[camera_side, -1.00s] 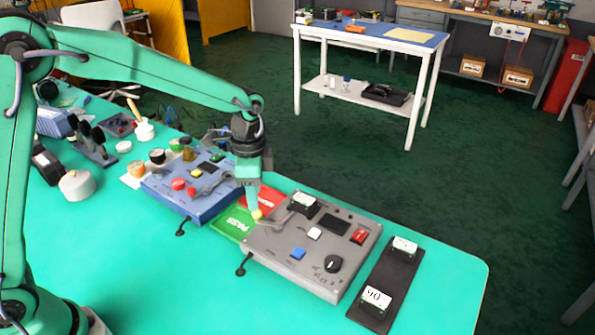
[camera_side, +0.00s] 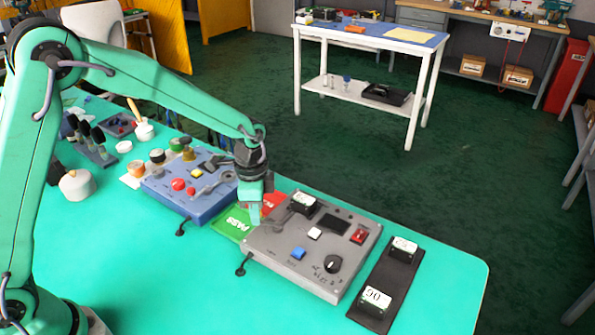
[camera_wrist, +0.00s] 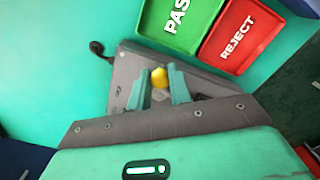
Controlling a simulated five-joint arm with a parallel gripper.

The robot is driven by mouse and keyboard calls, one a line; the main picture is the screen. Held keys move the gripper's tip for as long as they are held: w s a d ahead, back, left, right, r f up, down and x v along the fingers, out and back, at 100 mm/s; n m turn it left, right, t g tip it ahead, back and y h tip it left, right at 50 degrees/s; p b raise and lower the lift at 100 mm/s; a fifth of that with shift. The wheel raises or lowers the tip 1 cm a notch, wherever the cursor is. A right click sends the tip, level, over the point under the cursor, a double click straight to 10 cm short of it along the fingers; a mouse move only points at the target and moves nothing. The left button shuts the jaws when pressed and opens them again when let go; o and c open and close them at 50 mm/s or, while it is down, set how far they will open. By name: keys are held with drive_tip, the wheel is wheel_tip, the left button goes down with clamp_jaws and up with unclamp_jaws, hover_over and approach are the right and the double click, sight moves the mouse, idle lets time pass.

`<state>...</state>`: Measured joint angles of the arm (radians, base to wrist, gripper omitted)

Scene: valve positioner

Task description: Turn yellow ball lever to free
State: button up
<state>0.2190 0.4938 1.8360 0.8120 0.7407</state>
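The yellow ball (camera_wrist: 159,77) is the knob of a lever on the grey panel (camera_side: 280,252). In the wrist view it sits between the tips of my gripper's two fingers (camera_wrist: 158,80), with a narrow gap on its left side; contact on the right is unclear. In the side view my gripper (camera_side: 254,218) points down at the panel's left back corner and hides the ball. A grey lever arm (camera_side: 276,224) shows just right of the fingers. My gripper looks open around the ball. Any marking for the free position cannot be read.
A blue panel (camera_side: 180,197) with buttons stands to the left. A black strip with labelled blocks (camera_side: 366,308) lies to the right. The front of the table is clear.

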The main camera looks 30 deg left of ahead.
clamp_jaws()
drive_tip(key=shift+s+n, duration=0.15)
drive_tip(key=shift+n, duration=0.15)
drive_tip(key=n, duration=0.1)
drive_tip(key=s+n, duration=0.1)
drive_tip(key=n, duration=0.1)
drive_tip(key=shift+d, duration=0.35)
drive_tip(key=n, duration=0.1)
drive_tip(key=s+d+n, duration=0.1)
drive_tip(key=n, duration=0.1)
drive_tip(key=shift+s+d+n, duration=0.1)
drive_tip(key=shift+n, duration=0.2)
drive_tip(key=n, duration=0.1)
drive_tip(key=d+n, duration=0.1)
drive_tip(key=n, duration=0.1)
drive_tip(key=shift+s+d+n, duration=0.2)
drive_tip(key=shift+s+n, duration=0.1)
drive_tip(key=shift+d+n, duration=0.35)
drive_tip(key=shift+n, duration=0.5)
drive_tip(key=shift+d+n, duration=0.35)
drive_tip(key=shift+n, duration=0.5)
drive_tip(key=o, duration=0.6)
unclamp_jaws()
